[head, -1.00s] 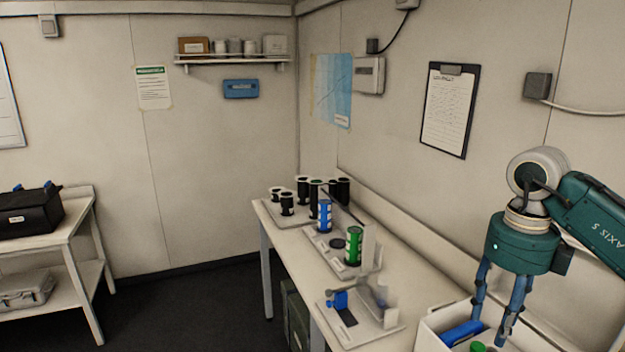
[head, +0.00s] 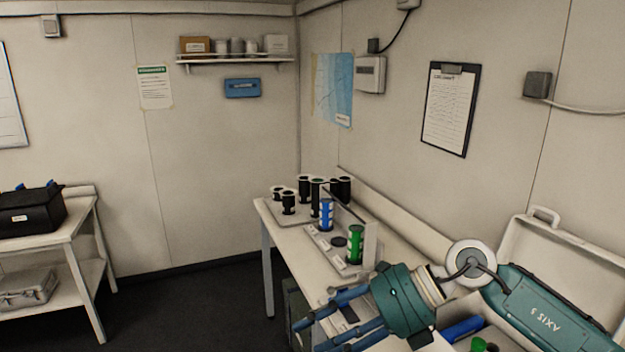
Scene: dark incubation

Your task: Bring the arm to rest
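My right arm comes in from the right, low over the bench (head: 400,243). Its teal gripper (head: 308,336) is tilted over, with its blue fingers pointing left and down past the bench's front edge. The fingers are spread apart and nothing shows between them; the lowest part is near the bottom of the picture. My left gripper is not in view.
Behind the gripper, an open white case (head: 560,255) holds a blue item (head: 462,329) and a green-capped one (head: 478,345). A blue cylinder (head: 326,214), a green cylinder (head: 355,245) and several black ones (head: 304,188) stand further back. A side table (head: 50,240) stands left.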

